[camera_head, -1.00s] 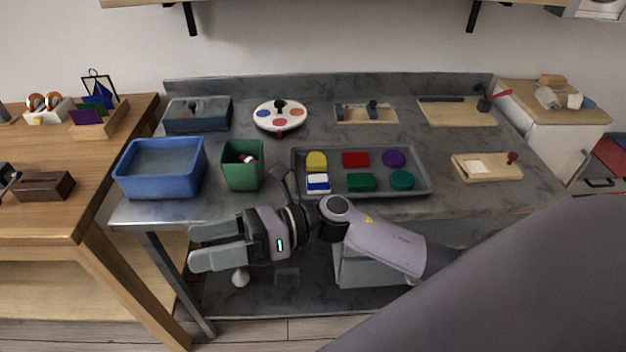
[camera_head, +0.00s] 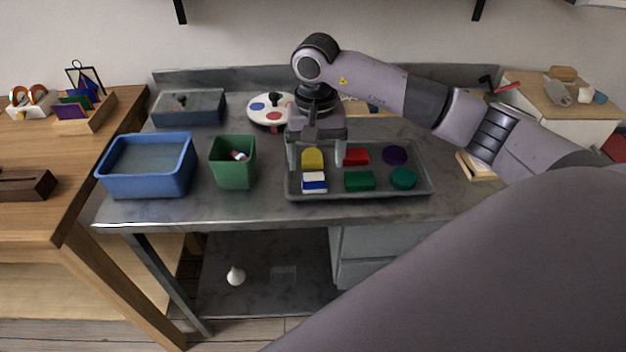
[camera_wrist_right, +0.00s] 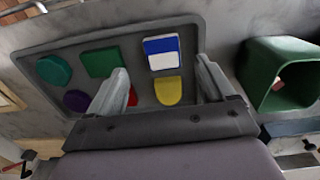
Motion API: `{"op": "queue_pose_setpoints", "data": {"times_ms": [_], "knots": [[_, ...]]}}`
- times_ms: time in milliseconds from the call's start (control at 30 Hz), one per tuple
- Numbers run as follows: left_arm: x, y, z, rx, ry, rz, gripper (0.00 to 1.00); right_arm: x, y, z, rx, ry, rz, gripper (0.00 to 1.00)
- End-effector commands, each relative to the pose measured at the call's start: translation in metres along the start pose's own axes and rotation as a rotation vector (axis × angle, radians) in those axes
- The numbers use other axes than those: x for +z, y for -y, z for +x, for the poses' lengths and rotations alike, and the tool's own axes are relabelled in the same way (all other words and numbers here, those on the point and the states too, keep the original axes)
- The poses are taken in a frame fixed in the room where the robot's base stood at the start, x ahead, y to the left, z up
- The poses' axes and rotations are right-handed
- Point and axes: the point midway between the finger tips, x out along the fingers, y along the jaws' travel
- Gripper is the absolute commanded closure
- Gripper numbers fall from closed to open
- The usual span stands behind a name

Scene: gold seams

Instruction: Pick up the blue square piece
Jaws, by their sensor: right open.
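The blue square piece (camera_head: 314,187) has a white band across it and lies flat in the front left of the grey tray (camera_head: 365,195). It also shows in the right wrist view (camera_wrist_right: 161,46), near the tray's edge. My right gripper (camera_head: 316,160) points down over the tray's left part, open and empty. Its fingers stand on either side of the yellow piece (camera_head: 312,158), behind the blue one. In the right wrist view the gripper (camera_wrist_right: 163,66) has both yellow and blue pieces in line with its gap. My left gripper is not in view.
The tray also holds red (camera_head: 356,156), dark green (camera_head: 360,181), purple (camera_head: 395,155) and teal (camera_head: 403,178) pieces. A green bin (camera_head: 234,172) and a blue tub (camera_head: 148,177) stand to its left. A round white palette (camera_head: 262,113) is behind.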

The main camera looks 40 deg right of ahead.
Motion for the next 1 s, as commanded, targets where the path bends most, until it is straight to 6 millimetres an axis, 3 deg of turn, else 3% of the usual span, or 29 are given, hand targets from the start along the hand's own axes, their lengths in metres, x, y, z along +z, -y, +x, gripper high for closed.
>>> {"op": "queue_pose_setpoints", "data": {"times_ms": [400,700,767,900,1000], "knots": [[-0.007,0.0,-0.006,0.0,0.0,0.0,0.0,0.007,0.003,0.051,-0.003,0.004,0.002,0.17],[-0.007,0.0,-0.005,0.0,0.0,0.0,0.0,0.006,0.004,0.056,-0.005,0.002,0.001,0.17],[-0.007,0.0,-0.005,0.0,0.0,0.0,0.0,0.006,0.004,0.056,-0.005,0.002,0.001,0.33],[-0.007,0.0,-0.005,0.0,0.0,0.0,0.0,0.006,0.004,0.056,-0.005,0.002,0.002,0.79],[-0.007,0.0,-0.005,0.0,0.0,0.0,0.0,0.006,0.004,0.056,-0.006,0.001,0.002,0.8]]}}
